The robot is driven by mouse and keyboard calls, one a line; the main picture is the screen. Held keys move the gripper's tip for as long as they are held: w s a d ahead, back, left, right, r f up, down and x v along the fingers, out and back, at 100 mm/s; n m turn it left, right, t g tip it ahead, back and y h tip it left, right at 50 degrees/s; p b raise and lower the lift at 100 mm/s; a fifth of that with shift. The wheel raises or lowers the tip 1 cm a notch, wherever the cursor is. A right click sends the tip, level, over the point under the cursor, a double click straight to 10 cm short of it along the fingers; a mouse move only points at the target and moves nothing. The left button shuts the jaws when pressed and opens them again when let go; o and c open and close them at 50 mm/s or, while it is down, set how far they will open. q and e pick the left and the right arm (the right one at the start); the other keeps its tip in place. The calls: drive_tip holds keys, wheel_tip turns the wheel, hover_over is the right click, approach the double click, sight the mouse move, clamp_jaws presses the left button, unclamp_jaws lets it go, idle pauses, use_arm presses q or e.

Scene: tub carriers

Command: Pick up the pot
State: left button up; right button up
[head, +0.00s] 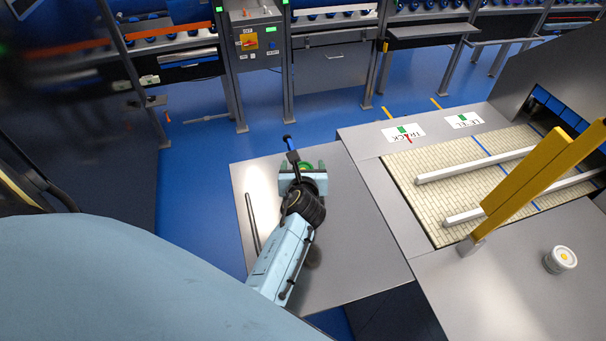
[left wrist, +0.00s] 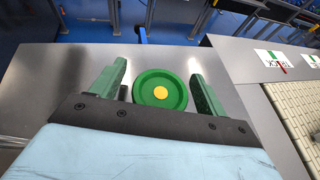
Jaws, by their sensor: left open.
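A round green pot (left wrist: 174,78) with a yellow centre stands on the metal table, seen from above in the left wrist view. In the head view only a part of the green pot (head: 306,167) shows, the rest hidden by my gripper. My left gripper (head: 303,168) is open, with its two green fingers on either side of the pot. In the left wrist view the gripper (left wrist: 158,80) has a gap beside each finger, so I cannot see contact. My right gripper is not in view.
A blue-tipped dark bar (head: 289,145) sticks out just beyond the pot. A dark rod (head: 252,222) lies on the table (head: 350,235) left of my arm. A white can (head: 560,260), a yellow post (head: 530,180) and a belt (head: 440,190) are at right.

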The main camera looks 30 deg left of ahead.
use_arm(q)
drive_tip(key=shift+c, duration=0.4)
drive_tip(key=c, duration=1)
drive_tip(key=shift+r, duration=0.15)
